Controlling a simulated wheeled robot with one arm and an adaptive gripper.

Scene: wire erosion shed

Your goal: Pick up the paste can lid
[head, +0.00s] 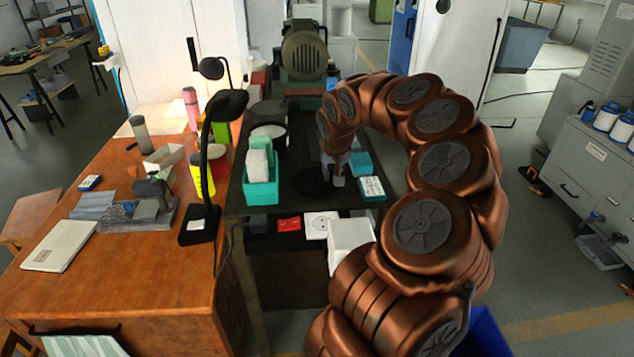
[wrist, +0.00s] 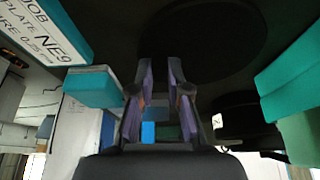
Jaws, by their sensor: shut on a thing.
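The paste can lid looks like a flat, dark, round disc (head: 311,182) on the dark bench top, hard to tell from the surface. In the wrist view, the dark disc (wrist: 215,40) fills the top middle. My gripper (head: 338,182) points down at the disc's right side in the head view. In the wrist view, its two fingertips (wrist: 161,68) overlap the disc's edge with a narrow gap between them, shut on the lid. The exact contact is too dark to make out. An open dark can (head: 269,150) with a pale top stands behind and to the left.
A teal bin (head: 262,192) with upright pale and green blocks stands left of my gripper. A labelled teal box (head: 372,188) sits close to its right, with another teal box (head: 361,163) behind. A black lamp (head: 222,105) rises over the wooden desk (head: 150,262).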

